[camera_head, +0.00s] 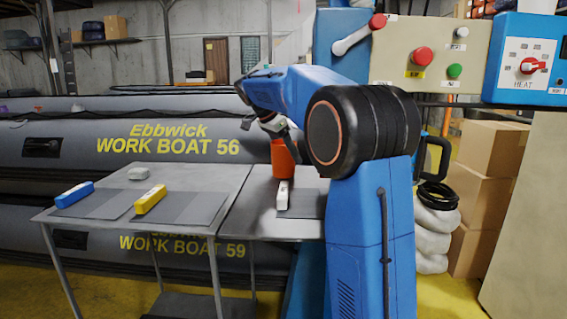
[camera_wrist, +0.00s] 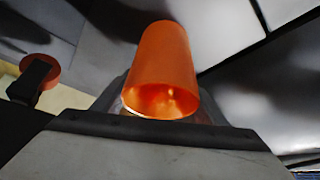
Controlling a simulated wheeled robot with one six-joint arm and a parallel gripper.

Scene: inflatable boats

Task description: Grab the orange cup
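The orange cup (camera_head: 283,160) is below my gripper (camera_head: 273,127) in the head view, over the back of the right-hand grey table. I cannot tell whether its base touches the table. In the wrist view the cup (camera_wrist: 165,65) is in the centre, with its open mouth toward the camera and its body extending away. The wide grey gripper part (camera_wrist: 160,140) with a dark edge lies just in front of the mouth. The fingertips are not clear in either view, so I cannot tell whether they touch or hold the cup.
A white block (camera_head: 283,196) lies on the right table's dark mat, close to the cup. Grey boats (camera_head: 60,145) stand behind. Cardboard boxes (camera_head: 483,200) are right.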

